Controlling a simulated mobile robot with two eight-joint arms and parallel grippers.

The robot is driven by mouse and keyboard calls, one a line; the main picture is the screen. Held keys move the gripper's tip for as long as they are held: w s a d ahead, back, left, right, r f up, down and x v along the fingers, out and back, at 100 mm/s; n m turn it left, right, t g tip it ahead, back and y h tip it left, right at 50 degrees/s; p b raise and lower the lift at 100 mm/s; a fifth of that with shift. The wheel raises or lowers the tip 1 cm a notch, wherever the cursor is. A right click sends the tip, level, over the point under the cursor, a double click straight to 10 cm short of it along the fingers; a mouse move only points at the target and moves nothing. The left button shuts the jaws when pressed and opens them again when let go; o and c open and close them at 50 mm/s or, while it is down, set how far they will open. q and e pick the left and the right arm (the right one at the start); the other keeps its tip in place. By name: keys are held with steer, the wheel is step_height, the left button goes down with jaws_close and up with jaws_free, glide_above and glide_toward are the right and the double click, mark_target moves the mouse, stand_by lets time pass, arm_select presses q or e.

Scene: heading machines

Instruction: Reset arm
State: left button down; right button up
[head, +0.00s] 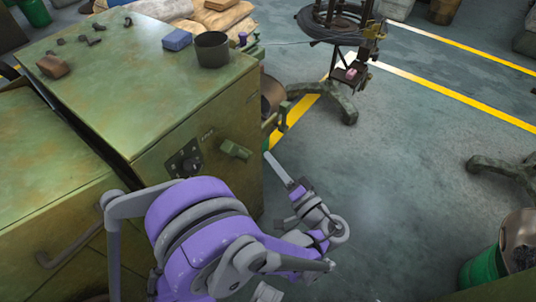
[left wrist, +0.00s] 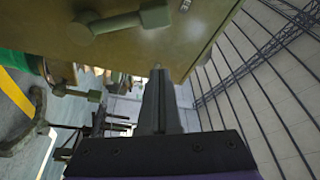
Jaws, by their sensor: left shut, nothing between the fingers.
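My left arm is purple and grey and reaches in from the lower left of the head view. My left gripper (head: 268,157) is shut and empty, its slim grey fingers pointing up and left beside the green machine cabinet (head: 160,125). In the left wrist view the shut fingers (left wrist: 157,72) point at the cabinet's panel (left wrist: 200,30), close to it; I cannot tell whether they touch. A green lever handle (head: 235,150) sticks out of the cabinet near the gripper. My right gripper is not in view.
On the cabinet top are a dark cup (head: 212,50), a blue block (head: 177,40), a brown block (head: 53,66) and several small bolts. A machine stand (head: 345,75) is behind. A green bin (head: 485,270) is at lower right. Floor between is clear.

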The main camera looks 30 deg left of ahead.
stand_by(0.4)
arm_select(q)
steer(key=s+a+f+m+g+h, duration=0.2)
steer(key=s+a+f+g+h, duration=0.25)
steer(key=s+f+h, duration=0.35)
steer(key=s+d+f+n+t+h, duration=0.2)
steer(key=s+d+h, duration=0.5)
steer(key=d+h, duration=0.25)
step_height(320, 180, up, 20)
steer(key=w+p, duration=0.2)
steer(key=p, duration=1.6)
steer(key=shift+d+r+h, duration=0.25)
steer(key=shift+h, duration=0.1)
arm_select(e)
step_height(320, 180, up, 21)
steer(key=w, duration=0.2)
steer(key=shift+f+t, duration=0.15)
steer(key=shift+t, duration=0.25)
